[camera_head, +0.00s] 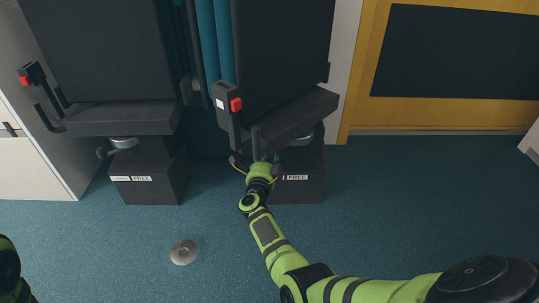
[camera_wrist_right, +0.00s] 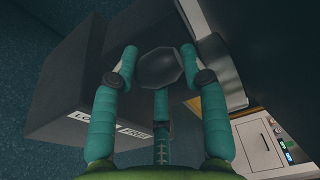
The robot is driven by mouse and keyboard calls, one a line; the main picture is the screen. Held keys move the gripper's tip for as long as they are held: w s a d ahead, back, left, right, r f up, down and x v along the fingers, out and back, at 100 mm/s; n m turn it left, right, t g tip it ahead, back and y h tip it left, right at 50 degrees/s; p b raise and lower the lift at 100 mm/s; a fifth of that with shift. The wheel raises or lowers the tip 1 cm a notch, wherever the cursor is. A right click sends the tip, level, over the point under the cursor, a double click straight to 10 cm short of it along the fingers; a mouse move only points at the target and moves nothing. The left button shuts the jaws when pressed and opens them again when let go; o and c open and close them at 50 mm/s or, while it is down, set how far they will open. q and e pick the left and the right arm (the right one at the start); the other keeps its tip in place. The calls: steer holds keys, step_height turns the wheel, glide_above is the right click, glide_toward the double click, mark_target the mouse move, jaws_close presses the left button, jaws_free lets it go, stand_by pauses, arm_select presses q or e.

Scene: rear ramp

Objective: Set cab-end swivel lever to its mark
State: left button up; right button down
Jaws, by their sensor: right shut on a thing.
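The swivel lever's dark rounded knob (camera_wrist_right: 160,68) sits between the teal fingers of my right gripper (camera_wrist_right: 159,62) in the right wrist view. The gripper is shut on it. In the head view my right gripper (camera_head: 262,165) is under the front of the right seat (camera_head: 295,118), beside its dark base box (camera_head: 304,180); the lever is mostly hidden there. The box's label reads FREE (camera_head: 297,177) at its right part; the gripper covers the rest. In the wrist view the label (camera_wrist_right: 105,122) shows "LO" and FREE, partly covered by a finger. My left gripper is out of view.
A second seat (camera_head: 120,119) stands at left on its own labelled box (camera_head: 150,185), with another lever knob (camera_head: 102,152). The right seat is turned at an angle. A pale disc (camera_head: 183,252) lies on the open blue floor (camera_head: 400,200). A yellow-framed panel (camera_head: 365,110) is at the right.

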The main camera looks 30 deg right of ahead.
steer(key=shift+w+r+t, duration=0.3)
steer(key=shift+w+r, duration=0.25)
steer(key=shift+r, duration=0.1)
steer(key=c, duration=0.8)
jaws_free()
steer(key=shift+w+f, duration=0.1)
steer(key=shift+o, duration=0.2)
steer(key=shift+w+f+y, duration=0.15)
steer(key=shift+f+y, duration=0.05)
steer(key=shift+y, duration=0.1)
steer(key=shift+s+r, duration=0.1)
steer(key=shift+s, duration=0.1)
